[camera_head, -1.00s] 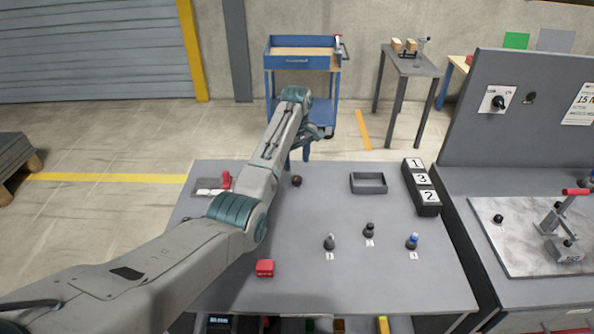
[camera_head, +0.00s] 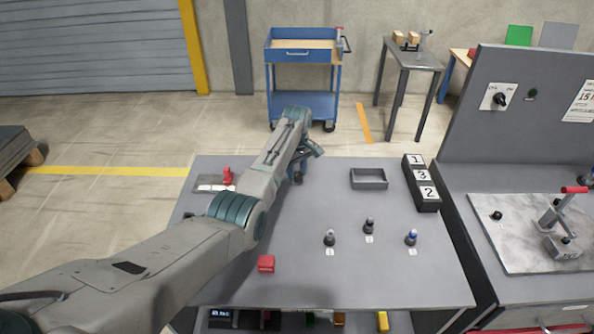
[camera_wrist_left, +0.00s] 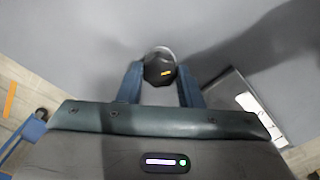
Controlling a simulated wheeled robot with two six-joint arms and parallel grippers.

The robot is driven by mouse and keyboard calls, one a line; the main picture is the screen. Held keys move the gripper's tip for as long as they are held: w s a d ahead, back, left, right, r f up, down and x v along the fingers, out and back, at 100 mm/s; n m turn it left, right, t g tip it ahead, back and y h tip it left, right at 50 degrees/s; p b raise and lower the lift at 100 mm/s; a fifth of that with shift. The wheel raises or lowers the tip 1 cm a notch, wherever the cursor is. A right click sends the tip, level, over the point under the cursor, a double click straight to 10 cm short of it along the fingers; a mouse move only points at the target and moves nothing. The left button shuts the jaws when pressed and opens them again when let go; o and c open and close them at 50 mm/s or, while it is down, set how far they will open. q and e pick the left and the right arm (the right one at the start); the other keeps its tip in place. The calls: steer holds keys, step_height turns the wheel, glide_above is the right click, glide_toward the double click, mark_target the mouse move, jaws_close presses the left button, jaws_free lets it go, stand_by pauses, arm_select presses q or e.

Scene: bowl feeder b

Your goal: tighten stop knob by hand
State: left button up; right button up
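In the head view the left gripper (camera_head: 298,175) is low over the table's far left part, and arm and gripper hide the knob. My right gripper is not in view.
Several small numbered pieces (camera_head: 369,226) stand at the table's middle and right. A grey tray (camera_head: 369,185), a black numbered block (camera_head: 422,190) and a red block (camera_head: 266,264) are also there. A clamp fixture (camera_head: 562,220) stands at right.

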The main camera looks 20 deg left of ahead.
arm_select(q)
steer(key=shift+m, duration=0.3)
steer(key=m+p, duration=0.1)
steer(key=m, duration=0.1)
steer(key=shift+r+m+p, duration=0.15)
steer(key=shift+m+p, duration=0.15)
steer(key=shift+p, duration=0.05)
steer(key=m+p, duration=0.1)
steer(key=m, duration=0.3)
steer(key=shift+w+m, duration=0.1)
steer(key=shift+m, duration=0.2)
steer(key=m+p, duration=0.1)
steer(key=m, duration=0.3)
steer(key=shift+d+m, duration=0.1)
steer(key=shift+m, duration=0.2)
steer(key=m+p, duration=0.1)
steer(key=m, duration=0.3)
steer(key=shift+m, duration=0.3)
steer(key=o, duration=1)
